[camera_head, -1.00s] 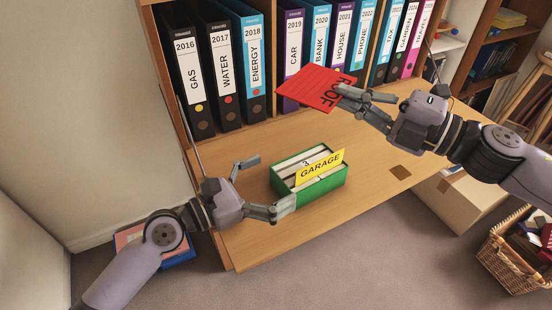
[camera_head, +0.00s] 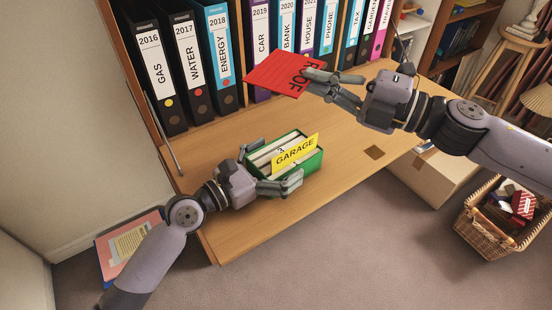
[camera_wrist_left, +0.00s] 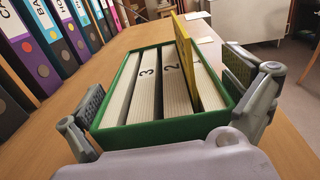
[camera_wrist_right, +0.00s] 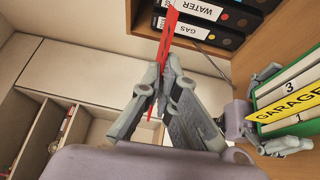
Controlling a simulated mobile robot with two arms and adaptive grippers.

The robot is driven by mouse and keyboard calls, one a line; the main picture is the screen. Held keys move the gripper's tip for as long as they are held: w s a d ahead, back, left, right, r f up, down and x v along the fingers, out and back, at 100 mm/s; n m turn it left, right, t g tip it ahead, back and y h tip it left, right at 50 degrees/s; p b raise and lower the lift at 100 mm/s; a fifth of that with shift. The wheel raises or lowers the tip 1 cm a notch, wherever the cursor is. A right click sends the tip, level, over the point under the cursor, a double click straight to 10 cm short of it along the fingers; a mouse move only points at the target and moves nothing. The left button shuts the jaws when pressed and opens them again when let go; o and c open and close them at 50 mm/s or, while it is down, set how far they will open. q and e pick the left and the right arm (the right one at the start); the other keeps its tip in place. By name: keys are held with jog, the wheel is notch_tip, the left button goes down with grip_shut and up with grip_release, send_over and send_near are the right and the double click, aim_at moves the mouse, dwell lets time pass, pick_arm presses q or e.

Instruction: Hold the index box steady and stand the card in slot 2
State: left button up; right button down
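The green index box (camera_head: 301,171) stands on the desk and holds white dividers. In the left wrist view the box (camera_wrist_left: 165,131) shows numbers 3 and 2. A yellow GARAGE card (camera_head: 295,152) stands upright toward the box's right side, near number 2 in the left wrist view (camera_wrist_left: 184,55). My left gripper (camera_head: 271,166) is open, with one finger on each side of the box; firm contact cannot be told. My right gripper (camera_head: 318,80) is shut on the red ROOF card (camera_head: 275,73), held in the air above and behind the box. The card appears edge-on in the right wrist view (camera_wrist_right: 168,38).
A row of ring binders (camera_head: 190,60) stands along the back of the desk (camera_head: 225,235). A cardboard box (camera_head: 437,176) and a wicker basket (camera_head: 485,230) stand on the floor at right.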

pick_arm(q)
jog(key=c, duration=1.6)
jog(key=shift+o, duration=0.2)
